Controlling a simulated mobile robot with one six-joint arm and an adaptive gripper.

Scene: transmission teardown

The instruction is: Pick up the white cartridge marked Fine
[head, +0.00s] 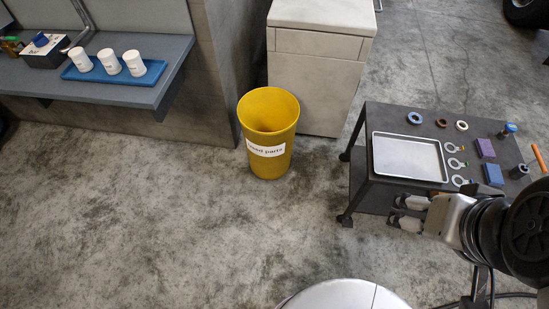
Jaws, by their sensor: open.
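Three white cartridges stand upright in a row on a blue tray (151,77) on the grey wall bench at the upper left: a left one (81,60), a middle one (109,62) and a right one (134,63). Each has small dark marking on its front. It is too small to read, so I cannot tell which is marked Fine. My gripper (396,210) is at the lower right, beside the front edge of the dark cart. Its two fingers are apart, with nothing visible between them. It is far from the cartridges.
A yellow bin (268,120) with a label stands on the floor in the middle, beside a pale cabinet (317,80). The dark cart (359,165) carries a metal tray (409,157), rings, blocks and tools. A box (43,55) sits left of the cartridges. Open floor lies before the bench.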

